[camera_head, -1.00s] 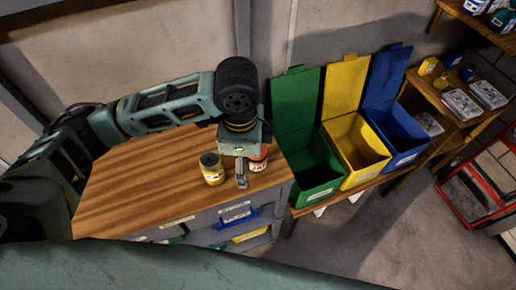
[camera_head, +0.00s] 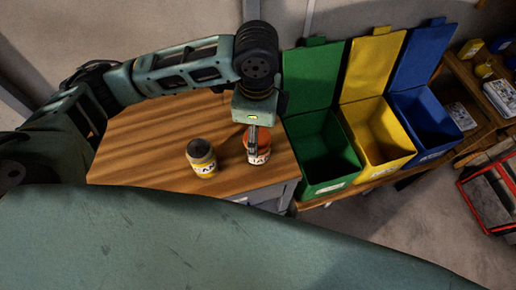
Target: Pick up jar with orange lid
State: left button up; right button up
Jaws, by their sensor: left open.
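The jar with the orange lid (camera_head: 262,155) stands upright on the wooden worktop near its right front edge. My left gripper (camera_head: 253,143) points down over it from behind, and its finger overlaps the jar's left side in the picture. The gripper is open; whether it touches the jar I cannot tell. A second jar with a dark lid and a yellow label (camera_head: 202,158) stands to the left of the first, a small gap apart. My right gripper is not in view.
The wooden worktop (camera_head: 140,150) is bare on its left. Open green (camera_head: 322,160), yellow (camera_head: 385,140) and blue (camera_head: 430,115) bins stand just right of it. Shelves with small containers (camera_head: 500,95) and a red-framed rack (camera_head: 490,190) are at the far right.

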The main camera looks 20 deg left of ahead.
pick_arm(q)
jog(key=shift+f, duration=0.55)
notch_tip(320, 180, down, 2)
jog(key=shift+f, duration=0.15)
jog(key=f, duration=0.2)
jog(key=f+p, duration=0.1)
jog(key=f, duration=0.1)
jog(key=shift+s+d+f, duration=0.15)
jog(key=shift+d+f, duration=0.05)
jog(key=shift+f, duration=0.4)
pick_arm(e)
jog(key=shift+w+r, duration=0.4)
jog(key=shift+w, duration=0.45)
pick_arm(q)
jog(key=shift+c, duration=0.2)
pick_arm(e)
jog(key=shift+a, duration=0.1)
pick_arm(q)
jog(key=c, duration=1.3)
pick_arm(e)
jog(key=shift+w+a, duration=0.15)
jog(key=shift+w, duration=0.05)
